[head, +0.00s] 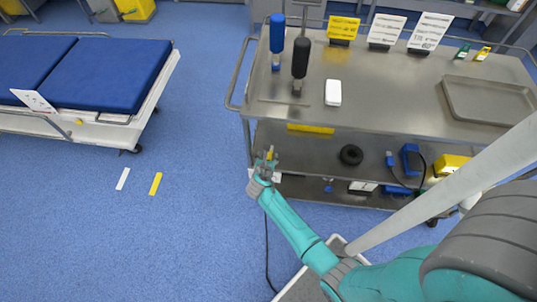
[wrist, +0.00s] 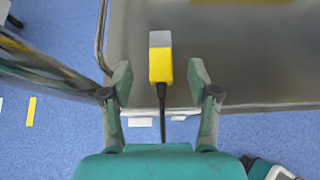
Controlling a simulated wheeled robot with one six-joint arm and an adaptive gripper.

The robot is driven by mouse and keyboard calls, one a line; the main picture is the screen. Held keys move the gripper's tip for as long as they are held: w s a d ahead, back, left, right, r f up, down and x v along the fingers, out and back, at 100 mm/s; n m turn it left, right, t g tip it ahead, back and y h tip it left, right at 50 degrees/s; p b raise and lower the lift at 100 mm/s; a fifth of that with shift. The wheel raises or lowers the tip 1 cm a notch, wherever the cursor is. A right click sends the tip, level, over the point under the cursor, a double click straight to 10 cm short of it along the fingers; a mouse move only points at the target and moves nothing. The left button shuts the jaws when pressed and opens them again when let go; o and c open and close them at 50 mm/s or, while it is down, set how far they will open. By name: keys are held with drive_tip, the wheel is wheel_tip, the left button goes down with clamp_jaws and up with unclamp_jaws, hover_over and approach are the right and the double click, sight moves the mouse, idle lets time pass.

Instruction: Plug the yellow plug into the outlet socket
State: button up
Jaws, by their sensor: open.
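The yellow plug (wrist: 161,66) has a grey front end and a black cord that runs back toward my gripper's palm in the wrist view. It lies between the two spread fingers of my gripper (wrist: 160,78), with a visible gap on each side. In the head view my gripper (head: 267,158) is at the left front edge of the cart's lower shelf (head: 320,152). Only a small bit of yellow (head: 270,155) shows between the fingers there. I cannot tell the plug's height above the shelf. I cannot make out the outlet socket for certain.
The steel cart (head: 385,95) has bottles, signs and a tray (head: 490,101) on top. Its lower shelf holds a black ring (head: 351,155), a blue device (head: 410,159) and a yellow box (head: 450,165).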

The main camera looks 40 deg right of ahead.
sight(269, 155)
drive_tip(key=shift+f+x, duration=0.2)
drive_tip(key=shift+x, duration=2.55)
drive_tip(key=shift+s+a, duration=0.1)
drive_tip(key=shift+s, duration=0.05)
clamp_jaws()
